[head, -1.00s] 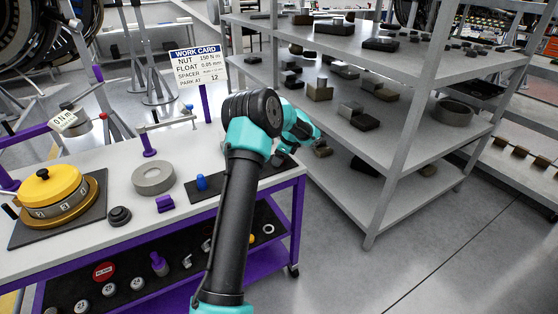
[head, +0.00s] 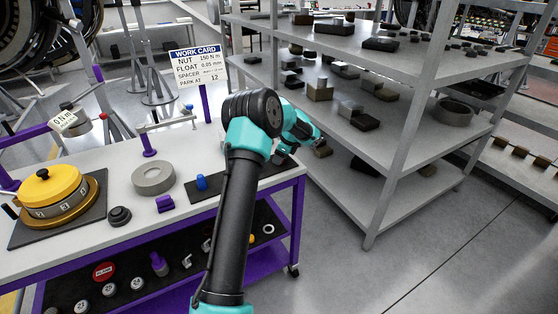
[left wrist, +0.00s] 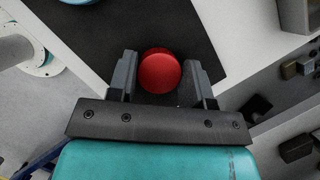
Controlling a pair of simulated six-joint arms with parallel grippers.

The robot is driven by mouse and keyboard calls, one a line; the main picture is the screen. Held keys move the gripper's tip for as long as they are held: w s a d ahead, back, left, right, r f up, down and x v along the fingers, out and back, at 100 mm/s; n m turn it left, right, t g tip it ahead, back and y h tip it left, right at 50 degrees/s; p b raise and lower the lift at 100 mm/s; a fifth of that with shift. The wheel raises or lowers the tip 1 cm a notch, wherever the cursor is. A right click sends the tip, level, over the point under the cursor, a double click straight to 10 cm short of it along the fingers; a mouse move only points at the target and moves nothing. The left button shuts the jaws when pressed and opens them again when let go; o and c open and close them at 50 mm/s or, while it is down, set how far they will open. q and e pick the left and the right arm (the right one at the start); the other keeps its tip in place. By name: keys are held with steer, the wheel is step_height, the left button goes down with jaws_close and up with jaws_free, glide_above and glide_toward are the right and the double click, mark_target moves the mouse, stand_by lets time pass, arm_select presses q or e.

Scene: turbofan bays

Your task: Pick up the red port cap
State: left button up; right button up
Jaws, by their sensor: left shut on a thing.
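The red port cap (left wrist: 159,71) is a round, smooth red piece between the two fingers of my left gripper (left wrist: 164,80) in the left wrist view. The fingers are shut on it, one on each side. The dark mat (left wrist: 120,30) lies behind it; I cannot tell whether the cap touches the mat. In the head view my left gripper (head: 280,157) is over the right end of the bench, and the cap is hidden there by my arm. My right gripper is not in view.
A blue cap (head: 201,183) stands on the mat left of my gripper. A grey shelf rack (head: 400,140) with several blocks stands close on the right.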

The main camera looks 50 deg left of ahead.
arm_select(q)
steer(key=shift+r, duration=1.35)
steer(key=s+d+r, duration=0.2)
steer(key=s+d, duration=0.8)
steer(key=d, duration=0.2)
steer(key=shift+s+r, duration=0.15)
steer(key=shift+s, duration=0.15)
